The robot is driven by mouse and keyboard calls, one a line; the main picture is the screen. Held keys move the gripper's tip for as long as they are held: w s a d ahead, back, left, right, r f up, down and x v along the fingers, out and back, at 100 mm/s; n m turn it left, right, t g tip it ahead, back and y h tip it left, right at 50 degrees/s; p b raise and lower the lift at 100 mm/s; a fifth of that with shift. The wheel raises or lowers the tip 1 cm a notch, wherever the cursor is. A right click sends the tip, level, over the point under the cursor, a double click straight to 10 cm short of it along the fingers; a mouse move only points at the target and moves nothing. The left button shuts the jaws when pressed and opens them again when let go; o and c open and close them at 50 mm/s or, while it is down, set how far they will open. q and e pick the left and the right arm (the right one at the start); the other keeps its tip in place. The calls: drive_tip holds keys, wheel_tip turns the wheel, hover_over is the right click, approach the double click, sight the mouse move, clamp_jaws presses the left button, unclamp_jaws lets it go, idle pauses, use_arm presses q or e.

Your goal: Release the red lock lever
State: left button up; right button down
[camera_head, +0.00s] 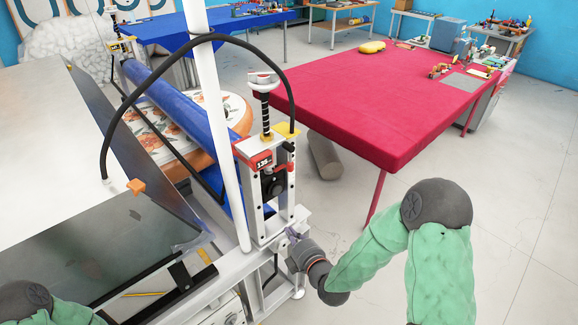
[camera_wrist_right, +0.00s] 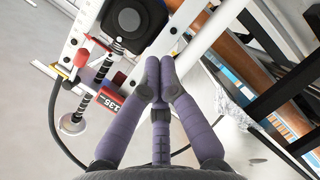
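The machine's post (camera_head: 268,205) stands in the middle of the head view, with a red block marked 135 (camera_head: 262,160) near its top. In the right wrist view the red block (camera_wrist_right: 108,102) is left of my fingers, and a small red part (camera_wrist_right: 80,58) sits above it beside the black round housing (camera_wrist_right: 130,22). I cannot tell which red part is the lock lever. My right gripper (camera_head: 291,236) is low beside the post; its purple fingertips (camera_wrist_right: 161,82) meet with nothing seen between them. My left gripper is out of view.
A blue roller (camera_head: 165,95) and a black cable arch (camera_head: 140,75) are left of the post. A white upright pole (camera_head: 215,110) stands close by. A red-covered table (camera_head: 390,95) is behind on the right. The floor between them holds a grey cylinder (camera_head: 325,157).

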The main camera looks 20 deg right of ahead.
use_arm(q)
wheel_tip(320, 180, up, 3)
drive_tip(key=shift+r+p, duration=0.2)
drive_tip(key=shift+p, duration=0.95)
use_arm(e)
wheel_tip(320, 180, up, 10)
drive_tip(key=d+n+t, duration=0.2)
drive_tip(key=n, duration=0.1)
drive_tip(key=shift+r+t+h, duration=0.15)
drive_tip(key=shift+t+h, duration=0.15)
drive_tip(key=shift+h, duration=0.1)
use_arm(q)
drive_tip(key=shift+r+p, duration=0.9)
drive_tip(key=shift+p, duration=0.05)
use_arm(e)
drive_tip(key=w+d, duration=0.3)
drive_tip(key=w, duration=0.9)
drive_tip(key=shift+w, duration=0.35)
